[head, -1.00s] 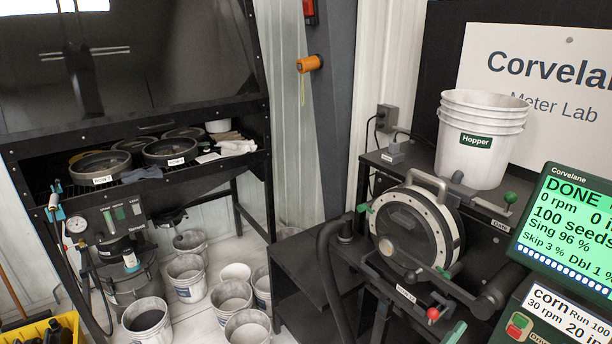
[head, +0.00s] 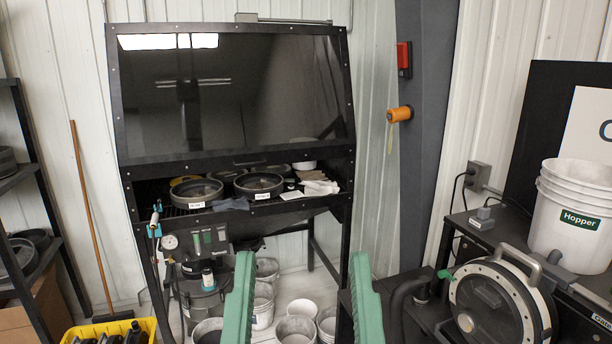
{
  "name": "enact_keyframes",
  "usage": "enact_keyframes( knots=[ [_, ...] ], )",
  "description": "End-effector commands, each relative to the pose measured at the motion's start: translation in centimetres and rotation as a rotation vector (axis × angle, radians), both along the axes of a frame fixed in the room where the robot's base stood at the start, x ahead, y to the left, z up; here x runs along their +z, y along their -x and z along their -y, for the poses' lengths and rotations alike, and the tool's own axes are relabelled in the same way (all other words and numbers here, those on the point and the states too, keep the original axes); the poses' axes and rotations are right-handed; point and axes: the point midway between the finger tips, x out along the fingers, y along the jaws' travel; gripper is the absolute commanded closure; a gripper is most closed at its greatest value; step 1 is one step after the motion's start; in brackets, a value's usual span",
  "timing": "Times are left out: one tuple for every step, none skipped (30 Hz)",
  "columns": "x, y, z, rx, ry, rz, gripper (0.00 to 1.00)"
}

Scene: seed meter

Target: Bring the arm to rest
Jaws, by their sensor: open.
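My gripper (head: 301,262) shows at the bottom middle of the head view as two green fingers pointing up. The fingers stand wide apart with nothing between them. They are in front of the dark cleaning bench and the buckets on the floor. The rest of my arm is below the picture. The seed meter (head: 490,308), a round grey housing with a handle, is at the lower right, apart from my fingers.
A white hopper bucket (head: 571,222) stands on the dark stand at right. Round pans (head: 259,185) lie on the bench under a dark hood (head: 235,95). Several buckets (head: 296,328) stand below. A yellow crate (head: 84,332) and a shelf (head: 30,180) are at left.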

Motion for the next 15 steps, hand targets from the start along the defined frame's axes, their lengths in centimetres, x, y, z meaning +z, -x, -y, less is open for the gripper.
enact_keyframes(
  knots=[
    [3.8, 0.0, 0.0, 0.001, 0.0, 0.0, 0.43],
    [5.0, 0.0, 0.0, 0.002, -0.001, 0.0, 0.43],
    [6.6, 0.0, 0.0, 0.003, -0.001, -0.001, 0.43],
    [7.9, 0.0, -0.1, 0.004, -0.002, -0.001, 0.43],
    [9.3, 0.0, -0.1, 0.004, -0.002, -0.001, 0.43],
    [11.4, 0.0, -0.1, 0.006, -0.003, -0.001, 0.43],
    [12.9, 0.0, -0.1, 0.006, -0.004, -0.001, 0.43],
    [14.6, 0.0, -0.1, 0.007, -0.003, -0.001, 0.43],
    [16.9, 0.0, -0.1, 0.008, -0.005, -0.001, 0.43],
    [18.4, -0.1, -0.1, 0.01, -0.005, -0.002, 0.43],
    [19.9, -0.1, -0.2, 0.01, -0.006, -0.002, 0.43],
    [21.7, -0.1, -0.2, 0.012, -0.006, -0.002, 0.43],
    [22.9, -0.1, -0.2, 0.012, -0.007, -0.002, 0.43],
    [24.0, -0.1, -0.2, 0.012, -0.007, -0.003, 0.43],
    [25.2, -0.1, -0.2, 0.014, -0.007, -0.003, 0.43]
  ],
)
